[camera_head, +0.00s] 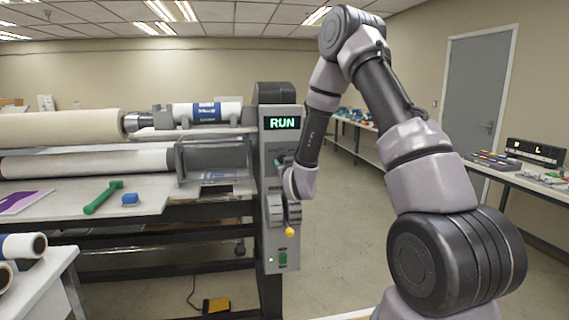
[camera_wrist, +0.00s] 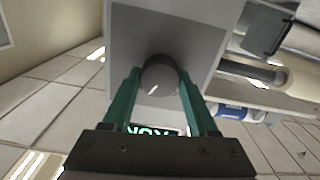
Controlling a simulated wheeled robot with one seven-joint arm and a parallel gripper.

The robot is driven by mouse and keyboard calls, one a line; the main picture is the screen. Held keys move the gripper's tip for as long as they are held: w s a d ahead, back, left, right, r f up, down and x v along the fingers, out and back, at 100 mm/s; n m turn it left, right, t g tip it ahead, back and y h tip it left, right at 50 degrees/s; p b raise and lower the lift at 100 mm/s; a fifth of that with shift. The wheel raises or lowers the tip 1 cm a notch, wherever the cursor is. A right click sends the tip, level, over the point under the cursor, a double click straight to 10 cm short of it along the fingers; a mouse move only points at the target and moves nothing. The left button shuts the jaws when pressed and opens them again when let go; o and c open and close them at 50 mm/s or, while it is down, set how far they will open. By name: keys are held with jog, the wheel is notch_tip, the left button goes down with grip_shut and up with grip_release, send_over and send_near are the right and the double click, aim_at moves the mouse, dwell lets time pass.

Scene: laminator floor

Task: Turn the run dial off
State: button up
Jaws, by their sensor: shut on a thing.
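The run dial (camera_wrist: 160,73) is a dark grey round knob with a short white pointer line, on the grey face of the machine's control post (camera_head: 272,240). In the wrist view the pointer slants toward the lower left. My gripper (camera_wrist: 160,82) has its two green fingers on either side of the dial and is shut on it. In the head view my gripper (camera_head: 281,163) is at the post's front, below the display, and the dial is hidden there. The display (camera_head: 282,122) shows green "RUN"; it appears upside down in the wrist view (camera_wrist: 155,130).
Below my gripper, the post has a yellow-knobbed lever (camera_head: 290,232) and a green switch (camera_head: 282,258). Rolls and a clear guard (camera_head: 215,160) lie left. A green tool (camera_head: 103,198) and blue block (camera_head: 130,198) rest on the machine's table. Open floor lies right of the post.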

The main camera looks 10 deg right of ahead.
jog(key=n, duration=0.5)
dwell(0.5)
jog(key=o, duration=1.4)
jog(key=s, duration=1)
jog(key=shift+s, duration=0.4)
